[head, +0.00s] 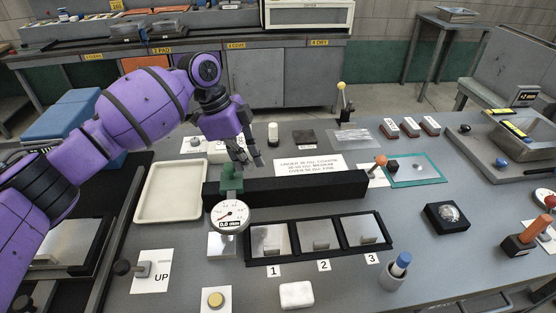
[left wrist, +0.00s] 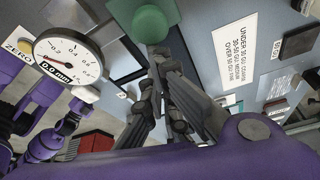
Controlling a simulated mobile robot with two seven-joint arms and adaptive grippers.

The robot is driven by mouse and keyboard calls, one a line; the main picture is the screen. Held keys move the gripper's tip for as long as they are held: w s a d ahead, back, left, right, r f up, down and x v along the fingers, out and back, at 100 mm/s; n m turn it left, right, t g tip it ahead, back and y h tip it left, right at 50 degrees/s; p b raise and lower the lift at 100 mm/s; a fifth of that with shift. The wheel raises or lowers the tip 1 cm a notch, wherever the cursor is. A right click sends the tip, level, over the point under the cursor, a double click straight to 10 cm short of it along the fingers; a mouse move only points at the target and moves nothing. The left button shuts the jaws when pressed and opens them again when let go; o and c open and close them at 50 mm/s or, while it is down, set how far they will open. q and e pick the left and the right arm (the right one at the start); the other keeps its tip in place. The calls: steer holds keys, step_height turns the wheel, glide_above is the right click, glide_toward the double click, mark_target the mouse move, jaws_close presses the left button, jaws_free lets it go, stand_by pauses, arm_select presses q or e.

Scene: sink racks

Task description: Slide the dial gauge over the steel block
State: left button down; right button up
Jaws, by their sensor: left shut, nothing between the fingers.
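The dial gauge (head: 230,215) is a round white dial with a digital readout. It hangs on the front of the long black rail (head: 300,190), near its left end, below a green knob (head: 231,178). The gauge (left wrist: 68,54) and green knob (left wrist: 156,18) also show in the left wrist view. My left gripper (head: 246,162) is shut and empty, just behind and right of the knob; I cannot tell whether they touch. Steel pieces lie in numbered bays 1 (head: 270,240), 2 (head: 320,233) and 3 (head: 363,230). I cannot tell which is the steel block. My right gripper is not seen.
A white block (head: 296,294) and a blue-topped holder (head: 398,268) stand in front. An orange-knobbed lever (head: 380,161) is near the rail's right end.

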mark_target(233, 182)
arm_select(q)
steer(key=a, duration=0.3)
steer(key=shift+s, duration=0.1)
steer(key=shift+s+a, duration=0.1)
steer(key=shift+a, duration=0.45)
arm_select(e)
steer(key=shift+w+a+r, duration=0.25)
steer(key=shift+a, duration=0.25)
